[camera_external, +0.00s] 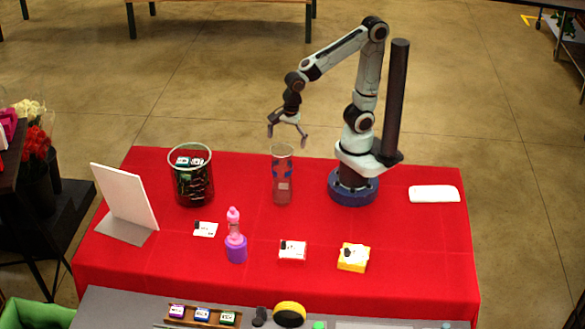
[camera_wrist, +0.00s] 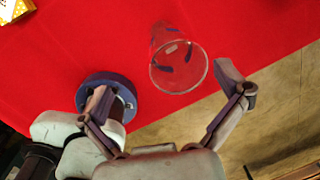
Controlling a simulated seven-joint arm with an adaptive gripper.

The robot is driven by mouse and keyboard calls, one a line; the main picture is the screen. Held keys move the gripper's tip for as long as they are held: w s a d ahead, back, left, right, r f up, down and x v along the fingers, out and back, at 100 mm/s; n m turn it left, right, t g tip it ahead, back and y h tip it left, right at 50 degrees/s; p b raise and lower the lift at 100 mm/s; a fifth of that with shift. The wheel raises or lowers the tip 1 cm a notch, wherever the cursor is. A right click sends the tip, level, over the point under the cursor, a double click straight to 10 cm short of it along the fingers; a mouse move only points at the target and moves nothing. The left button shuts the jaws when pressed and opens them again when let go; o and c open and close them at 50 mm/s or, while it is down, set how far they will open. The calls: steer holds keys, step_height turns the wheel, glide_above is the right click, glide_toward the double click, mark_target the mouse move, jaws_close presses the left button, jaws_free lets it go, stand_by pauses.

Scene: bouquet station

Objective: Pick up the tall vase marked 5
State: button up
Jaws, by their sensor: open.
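A tall clear glass vase (camera_external: 282,178) stands upright on the red table, left of my arm's base. It has blue marks and a small pale label; I cannot read a number on it. In the wrist view the vase (camera_wrist: 178,62) shows with its round rim towards the camera. My gripper (camera_external: 287,134) is open and empty above the vase, apart from it. In the wrist view my gripper (camera_wrist: 163,82) has its fingers spread wide, with the vase's rim between them in the picture.
A wide glass container (camera_external: 193,178) with dark boxes stands to the left. A pink-and-purple bottle (camera_external: 235,235), a red-and-white box (camera_external: 292,250) and a yellow box (camera_external: 353,258) are nearer the front. A white board (camera_external: 125,197) stands at left. A white item (camera_external: 434,193) lies at right.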

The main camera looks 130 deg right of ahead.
mark_target(282, 176)
steer(key=shift+m+g, duration=0.5)
steer(key=shift+m, duration=0.1)
steer(key=d+f, duration=0.1)
steer(key=f, duration=0.2)
steer(key=d+f, duration=0.1)
steer(key=f, duration=0.2)
steer(key=d+f, duration=0.1)
steer(key=f, duration=0.1)
steer(key=shift+s+f, duration=0.4)
steer(key=c, duration=1.2)
